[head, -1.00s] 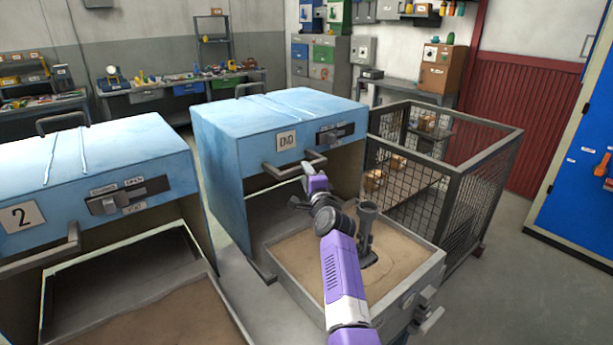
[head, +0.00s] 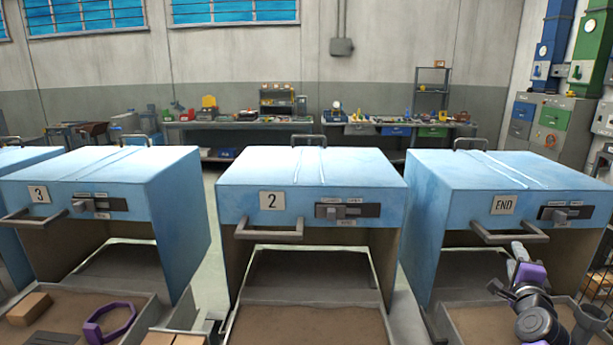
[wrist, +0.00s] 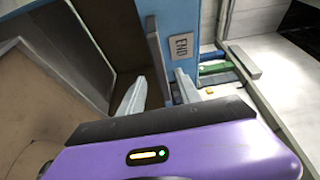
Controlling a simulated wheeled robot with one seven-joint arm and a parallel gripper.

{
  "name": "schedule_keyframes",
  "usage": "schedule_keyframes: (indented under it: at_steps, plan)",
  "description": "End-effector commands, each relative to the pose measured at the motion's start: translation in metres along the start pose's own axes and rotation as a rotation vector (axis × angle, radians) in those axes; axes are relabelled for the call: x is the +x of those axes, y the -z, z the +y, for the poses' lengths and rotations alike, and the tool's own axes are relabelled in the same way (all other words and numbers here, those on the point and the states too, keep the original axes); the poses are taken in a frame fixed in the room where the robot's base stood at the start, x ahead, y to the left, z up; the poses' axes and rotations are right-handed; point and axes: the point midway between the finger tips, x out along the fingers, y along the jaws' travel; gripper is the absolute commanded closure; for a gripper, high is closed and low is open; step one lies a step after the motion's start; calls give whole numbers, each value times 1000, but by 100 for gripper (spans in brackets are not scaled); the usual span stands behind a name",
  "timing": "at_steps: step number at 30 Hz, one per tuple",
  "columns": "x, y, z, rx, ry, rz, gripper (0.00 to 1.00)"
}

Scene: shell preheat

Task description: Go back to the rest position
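A sand-filled tray (head: 480,320) sits below that box's open front. A dark grey funnel-topped post (head: 590,318) stands at the tray's right, beside my arm and apart from the gripper.
Blue boxes labelled 2 (head: 310,214) and 3 (head: 100,205) stand in a row to the left, with handles sticking out in front. Box 3's tray holds a purple ring (head: 112,322) and a tan block (head: 28,308). Workbenches (head: 235,124) line the back wall.

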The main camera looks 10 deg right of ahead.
Motion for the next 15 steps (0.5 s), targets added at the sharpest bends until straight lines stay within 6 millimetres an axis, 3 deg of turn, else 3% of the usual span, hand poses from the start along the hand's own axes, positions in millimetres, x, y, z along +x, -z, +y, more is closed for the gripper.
schedule_keyframes:
  at_steps: [8,12,15]
  plan:
    - [-4,13,-35,-171,79,55,60]
    - [-23,19,-51,-335,133,93,60]
    - [-39,18,-52,-439,155,106,60]
